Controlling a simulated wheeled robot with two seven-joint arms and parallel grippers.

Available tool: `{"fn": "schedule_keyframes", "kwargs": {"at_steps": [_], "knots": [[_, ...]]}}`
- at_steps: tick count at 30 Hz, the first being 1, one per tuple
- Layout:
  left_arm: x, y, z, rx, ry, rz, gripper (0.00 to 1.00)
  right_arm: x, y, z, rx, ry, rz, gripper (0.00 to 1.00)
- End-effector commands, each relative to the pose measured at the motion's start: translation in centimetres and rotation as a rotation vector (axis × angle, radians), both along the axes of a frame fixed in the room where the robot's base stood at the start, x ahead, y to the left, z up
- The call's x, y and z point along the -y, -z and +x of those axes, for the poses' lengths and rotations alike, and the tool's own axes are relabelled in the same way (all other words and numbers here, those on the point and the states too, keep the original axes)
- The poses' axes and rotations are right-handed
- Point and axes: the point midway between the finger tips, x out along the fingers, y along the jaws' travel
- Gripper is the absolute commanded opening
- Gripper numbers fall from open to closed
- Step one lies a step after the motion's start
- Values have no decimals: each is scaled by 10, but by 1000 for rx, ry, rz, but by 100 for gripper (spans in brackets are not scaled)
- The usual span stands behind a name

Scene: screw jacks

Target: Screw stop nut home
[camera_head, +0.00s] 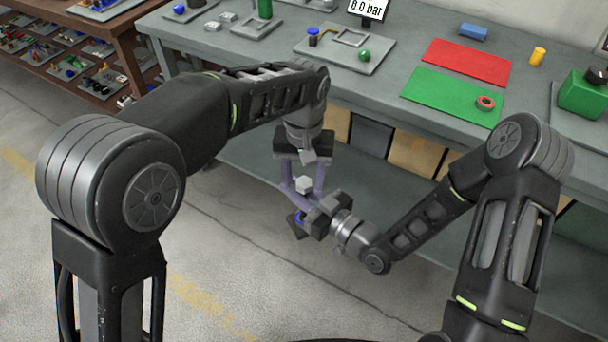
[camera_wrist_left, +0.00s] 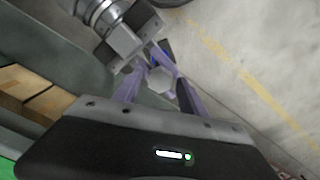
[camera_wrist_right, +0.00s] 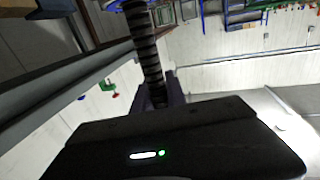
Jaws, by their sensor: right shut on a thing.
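My left gripper (camera_head: 304,178) points down in the middle of the head view, its purple fingers spread apart. A pale grey hexagonal nut (camera_head: 304,185) lies between them, and it also shows in the left wrist view (camera_wrist_left: 158,80), with gaps to the fingers. My right gripper (camera_head: 300,196) comes in from the lower right, just below the nut. The right wrist view shows a dark threaded screw (camera_wrist_right: 148,60) rising from between its fingers. A blue part (camera_head: 299,219) shows below the fingers. Where nut and screw meet is hidden.
A brown shelf (camera_head: 85,55) stands at upper left. Both grippers are over open floor.

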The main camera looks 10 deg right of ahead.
Motion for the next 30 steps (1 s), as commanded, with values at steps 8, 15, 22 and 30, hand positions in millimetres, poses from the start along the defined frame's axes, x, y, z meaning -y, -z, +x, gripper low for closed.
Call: {"fn": "schedule_keyframes", "kwargs": {"at_steps": [8,15,22,30], "knots": [[0,-1,0,0,0,0,25,-1,-3,0,7,-1,3,0],[0,-1,0,0,0,0,5,-1,-2,0,6,-1,2,0],[0,-1,0,0,0,0,0,-1,-2,0,6,-1,2,0],[0,-1,0,0,0,0,38,-1,-2,0,6,-1,2,0]]}}
